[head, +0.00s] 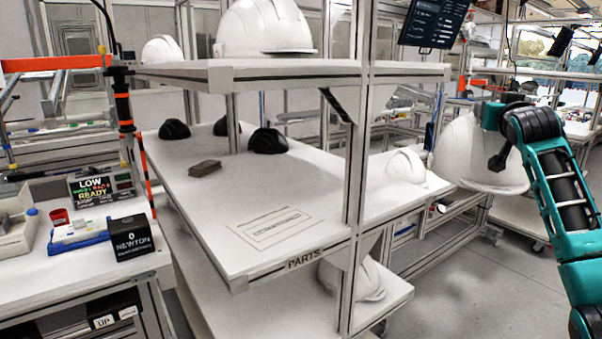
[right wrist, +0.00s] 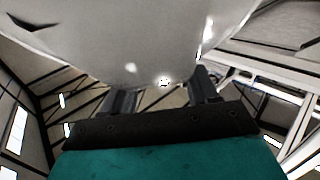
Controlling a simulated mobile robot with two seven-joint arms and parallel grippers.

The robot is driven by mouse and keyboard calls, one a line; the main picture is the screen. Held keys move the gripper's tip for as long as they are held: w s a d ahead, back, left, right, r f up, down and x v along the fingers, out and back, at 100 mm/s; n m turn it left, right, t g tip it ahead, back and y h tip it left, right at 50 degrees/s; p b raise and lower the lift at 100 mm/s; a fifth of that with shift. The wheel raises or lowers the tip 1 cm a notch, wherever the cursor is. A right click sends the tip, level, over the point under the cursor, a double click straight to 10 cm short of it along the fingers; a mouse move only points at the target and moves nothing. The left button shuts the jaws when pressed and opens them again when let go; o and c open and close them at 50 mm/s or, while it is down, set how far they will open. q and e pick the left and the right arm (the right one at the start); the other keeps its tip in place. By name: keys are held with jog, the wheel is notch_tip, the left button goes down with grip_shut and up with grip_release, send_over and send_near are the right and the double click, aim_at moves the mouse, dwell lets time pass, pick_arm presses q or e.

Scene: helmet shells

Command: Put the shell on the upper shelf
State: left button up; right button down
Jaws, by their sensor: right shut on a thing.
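A white helmet shell (head: 465,150) hangs in the air at the right of the head view, to the right of the rack. My right gripper (head: 497,140) is shut on it at its right side, and the arm comes in from the right edge. In the right wrist view the white shell (right wrist: 130,40) fills the top, with the two fingers of my right gripper (right wrist: 162,95) against its lower edge. The upper shelf (head: 300,76) is the rack's top board and carries another white shell (head: 262,30). My left gripper is not in view.
A metal upright (head: 355,170) stands at the rack's front corner. The middle shelf (head: 230,200) holds black parts (head: 268,141) and a brown block (head: 205,168). A dark screen (head: 433,24) hangs above the upper shelf's right end. The upper shelf right of the upright looks bare.

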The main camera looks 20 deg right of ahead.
aim_at(449, 159)
jog(key=a+f+n+y, duration=0.1)
jog(key=a+f, duration=0.2)
jog(key=a+f+t+y, duration=0.1)
jog(key=a+f, duration=0.2)
jog(key=f, duration=0.1)
jog(key=a+f+n+y, duration=0.1)
jog(key=a+f, duration=0.2)
jog(key=f, duration=0.1)
jog(key=shift+s+a+n+t+y, duration=0.25)
jog(key=shift+a+n+t+y, duration=0.05)
jog(key=shift+a+t+y, duration=0.1)
jog(key=s+a+f+n+y, duration=0.4)
jog(key=s+a+f+y, duration=0.4)
jog(key=a, duration=0.4)
jog(key=s+a+f+n+y, duration=0.5)
jog(key=s+a+f, duration=0.4)
jog(key=a+f, duration=0.2)
jog(key=a+m+t+h, duration=0.1)
jog(key=a+m+h, duration=0.4)
jog(key=a+h, duration=0.2)
jog(key=shift+s+r, duration=0.15)
jog(key=shift+r, duration=0.15)
